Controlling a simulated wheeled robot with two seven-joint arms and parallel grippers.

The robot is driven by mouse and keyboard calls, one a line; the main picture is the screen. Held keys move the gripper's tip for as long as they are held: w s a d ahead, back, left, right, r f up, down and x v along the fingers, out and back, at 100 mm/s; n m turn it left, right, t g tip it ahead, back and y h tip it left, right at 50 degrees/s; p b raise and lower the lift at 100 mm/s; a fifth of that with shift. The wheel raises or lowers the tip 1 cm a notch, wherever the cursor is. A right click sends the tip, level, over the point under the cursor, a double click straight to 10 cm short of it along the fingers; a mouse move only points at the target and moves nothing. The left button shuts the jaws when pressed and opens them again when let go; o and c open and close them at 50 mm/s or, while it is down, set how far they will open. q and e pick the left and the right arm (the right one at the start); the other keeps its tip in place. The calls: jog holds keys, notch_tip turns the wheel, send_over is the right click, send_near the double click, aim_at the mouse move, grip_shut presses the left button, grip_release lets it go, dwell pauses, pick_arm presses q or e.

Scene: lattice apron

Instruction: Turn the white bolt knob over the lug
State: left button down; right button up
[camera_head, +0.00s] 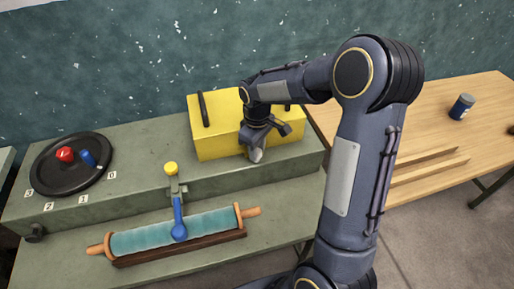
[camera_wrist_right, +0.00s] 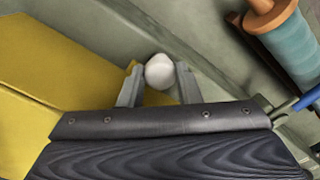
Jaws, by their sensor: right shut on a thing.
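The white bolt knob (camera_head: 256,155) is at the front of the yellow box (camera_head: 210,137), under my right gripper (camera_head: 262,140). In the right wrist view the knob (camera_wrist_right: 160,72) sits between the two fingertips of my right gripper (camera_wrist_right: 158,78), which is shut on it. The yellow box (camera_wrist_right: 60,60) lies to the left in that view. The lug cannot be made out; the gripper covers that area. My left gripper is not in view.
A black disc (camera_head: 45,178) with a red and a blue knob stands at left. A blue lever (camera_head: 179,225) with a yellow ball and a teal roller (camera_head: 150,236) are in front. A wooden table (camera_head: 450,130) with a blue can (camera_head: 461,107) is at right.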

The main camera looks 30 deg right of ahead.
jog(key=shift+n, duration=0.6)
jog(key=o, duration=1)
jog(key=shift+c, duration=0.2)
notch_tip(320, 180, up, 8)
jog(key=shift+f, duration=0.1)
